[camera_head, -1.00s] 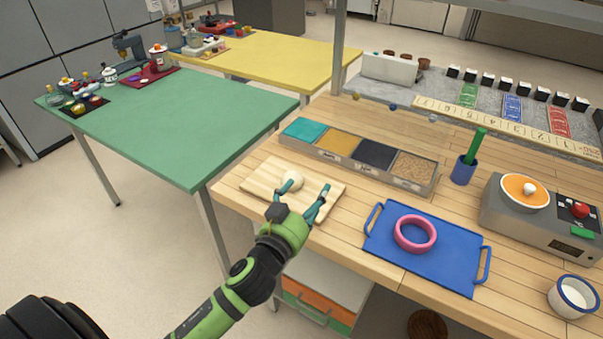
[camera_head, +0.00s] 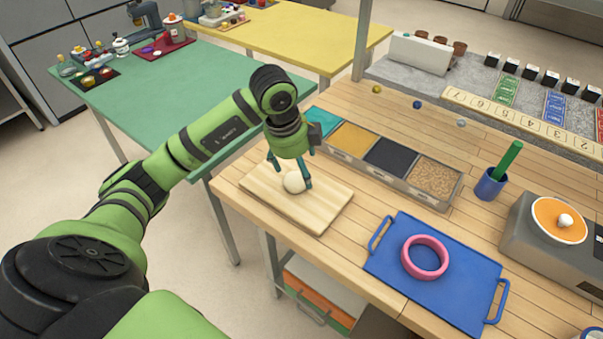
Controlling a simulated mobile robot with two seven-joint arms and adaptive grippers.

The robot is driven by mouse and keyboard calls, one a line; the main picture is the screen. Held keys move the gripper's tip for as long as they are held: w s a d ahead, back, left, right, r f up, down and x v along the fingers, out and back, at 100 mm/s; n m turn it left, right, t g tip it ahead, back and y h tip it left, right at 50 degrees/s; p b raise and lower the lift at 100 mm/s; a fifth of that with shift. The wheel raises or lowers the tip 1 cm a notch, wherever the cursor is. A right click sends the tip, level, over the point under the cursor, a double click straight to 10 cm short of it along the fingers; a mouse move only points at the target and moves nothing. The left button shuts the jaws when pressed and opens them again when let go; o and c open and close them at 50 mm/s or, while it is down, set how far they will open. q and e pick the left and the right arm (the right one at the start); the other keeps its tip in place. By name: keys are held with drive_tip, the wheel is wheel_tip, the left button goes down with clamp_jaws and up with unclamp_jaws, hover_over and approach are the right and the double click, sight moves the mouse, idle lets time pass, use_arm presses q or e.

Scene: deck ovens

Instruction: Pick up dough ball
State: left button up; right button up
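The pale dough ball (camera_head: 293,183) rests on the light wooden board (camera_head: 318,214) on the wooden worktop. My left gripper (camera_head: 291,175) points down over the board. Its teal fingers are spread, one behind and left of the ball, the other close along the ball's right side. Whether either finger touches the ball I cannot tell. My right gripper is not in view.
A row of topping bins (camera_head: 437,198) stands just behind the board. A blue tray (camera_head: 455,303) with a pink ring (camera_head: 424,257) lies to the right. A blue cup (camera_head: 491,184) holds a green stick. The green table (camera_head: 165,125) stands to the left.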

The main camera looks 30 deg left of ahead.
sight(292, 176)
use_arm(q)
drive_tip(key=shift+a+r+n+y, duration=0.15)
drive_tip(key=shift+a+n+y, duration=0.15)
drive_tip(key=shift+a, duration=0.5)
drive_tip(key=shift+a+f, duration=0.1)
drive_tip(key=shift+f, duration=0.15)
drive_tip(key=p+x, duration=0.2)
drive_tip(key=x, duration=0.1)
drive_tip(key=p+x, duration=0.1)
drive_tip(key=x, duration=0.1)
drive_tip(key=shift+s+a+f, duration=0.2)
drive_tip(key=shift+a, duration=0.2)
drive_tip(key=shift+w+f, duration=0.1)
drive_tip(key=shift+f, duration=0.4)
drive_tip(key=c, duration=1.2)
